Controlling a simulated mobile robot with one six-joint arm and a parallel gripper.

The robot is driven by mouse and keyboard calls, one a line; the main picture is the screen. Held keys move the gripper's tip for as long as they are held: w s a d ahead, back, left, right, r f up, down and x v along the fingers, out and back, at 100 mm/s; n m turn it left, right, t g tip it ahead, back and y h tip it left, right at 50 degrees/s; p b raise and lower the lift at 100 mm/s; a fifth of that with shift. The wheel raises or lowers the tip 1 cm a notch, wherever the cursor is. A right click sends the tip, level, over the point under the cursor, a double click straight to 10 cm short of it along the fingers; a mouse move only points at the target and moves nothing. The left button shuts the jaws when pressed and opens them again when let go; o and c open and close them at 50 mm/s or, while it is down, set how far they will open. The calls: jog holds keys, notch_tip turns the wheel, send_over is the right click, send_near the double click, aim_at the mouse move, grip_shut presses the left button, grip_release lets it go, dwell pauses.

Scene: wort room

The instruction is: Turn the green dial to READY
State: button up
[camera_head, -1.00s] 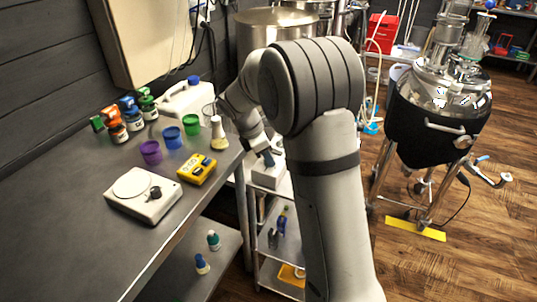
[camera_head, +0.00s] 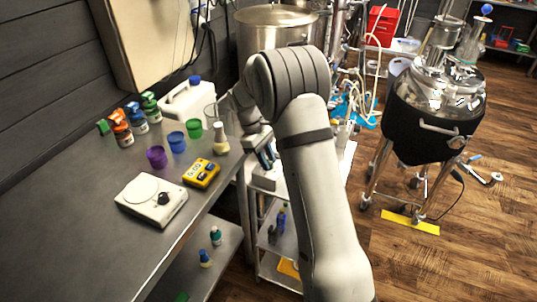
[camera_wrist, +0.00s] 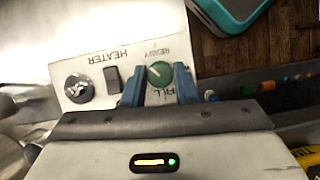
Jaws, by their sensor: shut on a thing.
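The green dial (camera_wrist: 158,73) sits on a pale panel (camera_wrist: 128,50) in the wrist view, where the lettering appears upside down. READY is printed above the dial in the picture and FILL below it. A pale mark shows on the dial, but I cannot tell which word it points to. My gripper (camera_wrist: 157,80) has its blue fingers on either side of the dial, shut on it. In the head view, my gripper (camera_head: 264,158) is beside the bench end, at a pale box (camera_head: 266,178) on the cart; the dial is hidden there.
A black HEATER dial (camera_wrist: 78,88) and a dark switch (camera_wrist: 112,79) lie left of the green dial.

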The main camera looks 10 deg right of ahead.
jog(key=m+g+y+p, duration=0.1)
jog(key=m, duration=0.3)
jog(key=shift+d+f+m+g+y+p, duration=0.15)
jog(key=shift+m+y+p, duration=0.2)
jog(key=shift+m, duration=0.5)
jog(key=shift+r+m+g+y+p, duration=0.15)
jog(key=shift+m+y, duration=0.3)
jog(key=shift+m, duration=0.4)
jog(key=shift+f, duration=0.1)
jog(key=o, duration=1)
jog(key=shift+w, duration=0.1)
jog(key=v, duration=0.8)
